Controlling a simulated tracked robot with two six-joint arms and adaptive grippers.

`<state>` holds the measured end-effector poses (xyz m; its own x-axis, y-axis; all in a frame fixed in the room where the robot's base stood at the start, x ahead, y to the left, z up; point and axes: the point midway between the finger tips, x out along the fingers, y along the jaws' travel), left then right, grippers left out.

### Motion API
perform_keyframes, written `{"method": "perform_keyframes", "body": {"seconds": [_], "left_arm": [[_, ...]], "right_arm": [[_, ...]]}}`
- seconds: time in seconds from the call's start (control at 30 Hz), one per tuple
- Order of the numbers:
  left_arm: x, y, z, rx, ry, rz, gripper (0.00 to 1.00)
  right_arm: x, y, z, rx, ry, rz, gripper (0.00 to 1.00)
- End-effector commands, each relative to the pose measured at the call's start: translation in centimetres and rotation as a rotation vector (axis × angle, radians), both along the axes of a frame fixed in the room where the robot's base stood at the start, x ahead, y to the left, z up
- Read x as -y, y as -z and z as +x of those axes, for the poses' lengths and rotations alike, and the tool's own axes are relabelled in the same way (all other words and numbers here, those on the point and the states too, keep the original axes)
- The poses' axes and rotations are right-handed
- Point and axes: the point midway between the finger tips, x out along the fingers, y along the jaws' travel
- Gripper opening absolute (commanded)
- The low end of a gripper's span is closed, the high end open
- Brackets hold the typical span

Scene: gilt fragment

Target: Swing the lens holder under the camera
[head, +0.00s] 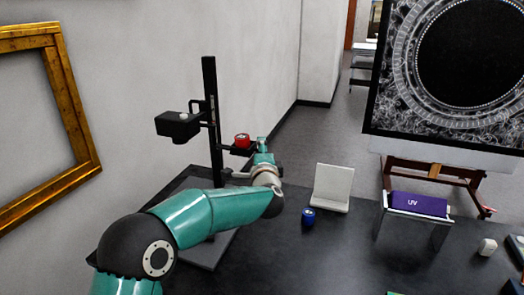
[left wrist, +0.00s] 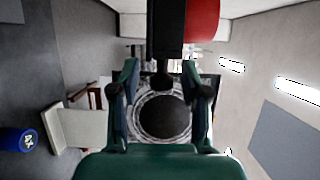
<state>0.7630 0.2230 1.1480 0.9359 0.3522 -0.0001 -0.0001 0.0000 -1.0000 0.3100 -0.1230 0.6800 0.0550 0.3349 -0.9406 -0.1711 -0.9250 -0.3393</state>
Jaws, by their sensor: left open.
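The black camera (head: 178,125) is mounted on a tall black column (head: 211,115) at the left of the table. The lens holder (head: 238,151), a dark arm carrying a red lens (head: 242,140), sticks out to the right of the column, away from under the camera. My left gripper (head: 262,146) is at the holder's outer end. In the left wrist view my left gripper (left wrist: 160,72) is open, and the holder's black bar (left wrist: 167,35) reaches down between its fingers. The red lens shows beside the bar (left wrist: 202,18). Contact cannot be told. My right gripper is not in view.
A blue cylinder (head: 308,216) and a white angled stand (head: 331,188) are right of my arm. A purple UV box (head: 418,204) rests on a stand, with a small white block (head: 487,247) farther right. A gilt frame (head: 82,120) hangs at left. Dark table between is clear.

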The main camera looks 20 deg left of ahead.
Motion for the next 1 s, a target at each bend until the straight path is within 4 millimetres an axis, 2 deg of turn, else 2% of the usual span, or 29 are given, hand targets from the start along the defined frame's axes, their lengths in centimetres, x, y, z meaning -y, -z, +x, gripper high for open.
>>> {"method": "perform_keyframes", "body": {"seconds": [0.13, 0.17, 0.4, 0.43, 1.0], "left_arm": [[-0.01, 0.03, -0.01, 0.000, 0.000, 0.000, 0.46], [-0.01, 0.02, -0.01, 0.000, 0.000, 0.000, 0.43], [0.01, 0.03, -0.03, -0.001, 0.000, 0.000, 0.03], [0.01, 0.03, -0.03, -0.001, 0.000, 0.000, 0.00], [-0.06, 0.06, -0.30, 0.001, 0.021, -0.001, 0.00]], "right_arm": [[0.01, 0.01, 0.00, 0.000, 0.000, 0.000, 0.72], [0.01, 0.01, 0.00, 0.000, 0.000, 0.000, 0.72], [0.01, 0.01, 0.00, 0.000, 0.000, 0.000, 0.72], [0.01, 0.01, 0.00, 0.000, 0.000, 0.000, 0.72], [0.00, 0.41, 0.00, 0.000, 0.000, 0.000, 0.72]]}}
